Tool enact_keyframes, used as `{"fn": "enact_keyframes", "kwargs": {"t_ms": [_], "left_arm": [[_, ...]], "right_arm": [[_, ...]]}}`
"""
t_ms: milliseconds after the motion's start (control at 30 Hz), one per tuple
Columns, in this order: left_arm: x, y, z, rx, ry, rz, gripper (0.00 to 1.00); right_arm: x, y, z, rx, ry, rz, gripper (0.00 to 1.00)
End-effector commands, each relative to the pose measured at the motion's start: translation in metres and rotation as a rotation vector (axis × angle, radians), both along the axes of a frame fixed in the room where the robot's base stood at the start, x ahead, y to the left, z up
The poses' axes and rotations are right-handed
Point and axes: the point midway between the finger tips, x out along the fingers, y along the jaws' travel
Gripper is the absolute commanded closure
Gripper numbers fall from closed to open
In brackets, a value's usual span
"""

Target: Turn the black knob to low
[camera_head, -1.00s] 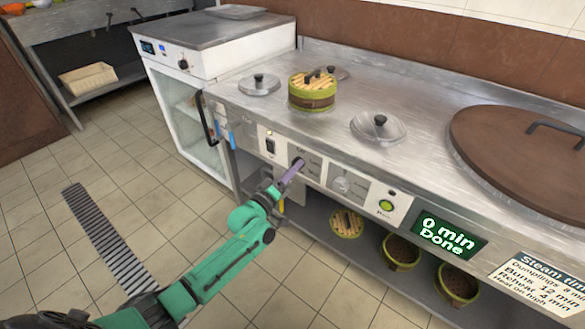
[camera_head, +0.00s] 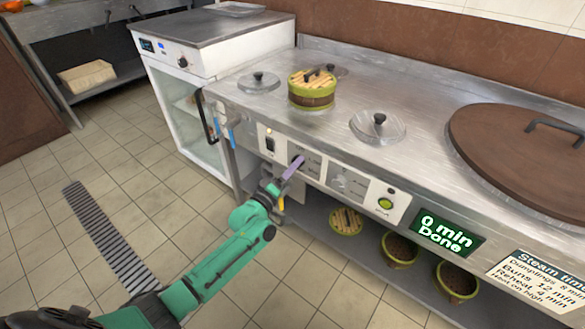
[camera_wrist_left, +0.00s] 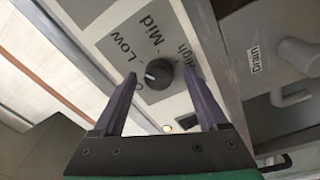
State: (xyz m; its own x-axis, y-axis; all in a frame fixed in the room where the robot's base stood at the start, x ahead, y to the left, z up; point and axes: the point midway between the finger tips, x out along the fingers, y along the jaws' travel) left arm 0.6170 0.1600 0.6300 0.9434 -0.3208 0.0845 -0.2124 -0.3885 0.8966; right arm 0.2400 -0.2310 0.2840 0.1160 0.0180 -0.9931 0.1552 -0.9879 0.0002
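The black knob (camera_wrist_left: 158,74) sits on a grey label plate with the words Low, Mid and High around it, plus a partly hidden label. A pale mark shows on the knob's left side in the left wrist view; I cannot tell exactly which setting it points to. My left gripper (camera_wrist_left: 160,76) is open, its two purple fingers on either side of the knob with small visible gaps. In the head view, my left gripper (camera_head: 294,167) is at the stove's front panel and largely covers the knob. My right gripper is not in view.
A second dial (camera_head: 342,182) and a green button (camera_head: 386,203) are right of the gripper. A rocker switch (camera_head: 269,144) is to its left. A green display (camera_head: 447,233) reads "0 min Done". Steamer baskets (camera_head: 399,250) stand on the shelf below.

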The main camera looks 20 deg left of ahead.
Motion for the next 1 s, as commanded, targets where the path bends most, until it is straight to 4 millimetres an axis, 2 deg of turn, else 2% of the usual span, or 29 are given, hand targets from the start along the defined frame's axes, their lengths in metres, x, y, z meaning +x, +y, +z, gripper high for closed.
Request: {"fn": "enact_keyframes", "kwargs": {"t_ms": [267, 367, 467, 800, 900, 1000], "left_arm": [[0.0, 0.001, 0.002, 0.0, -0.003, 0.001, 0.25], [-0.006, 0.003, 0.001, 0.001, -0.003, 0.001, 0.25], [-0.021, 0.008, 0.0, 0.002, 0.001, 0.001, 0.25], [-0.113, 0.038, -0.009, 0.003, 0.002, -0.001, 0.25], [-0.129, 0.044, -0.011, 0.002, 0.0, 0.001, 0.25], [-0.136, 0.046, -0.011, 0.0, -0.002, 0.0, 0.25]], "right_arm": [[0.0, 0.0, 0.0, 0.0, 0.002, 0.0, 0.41], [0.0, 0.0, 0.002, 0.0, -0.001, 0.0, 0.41], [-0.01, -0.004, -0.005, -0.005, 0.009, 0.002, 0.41], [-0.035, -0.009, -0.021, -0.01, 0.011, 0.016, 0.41], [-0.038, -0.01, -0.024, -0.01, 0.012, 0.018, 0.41], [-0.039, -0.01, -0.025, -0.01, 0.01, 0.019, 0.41]]}}
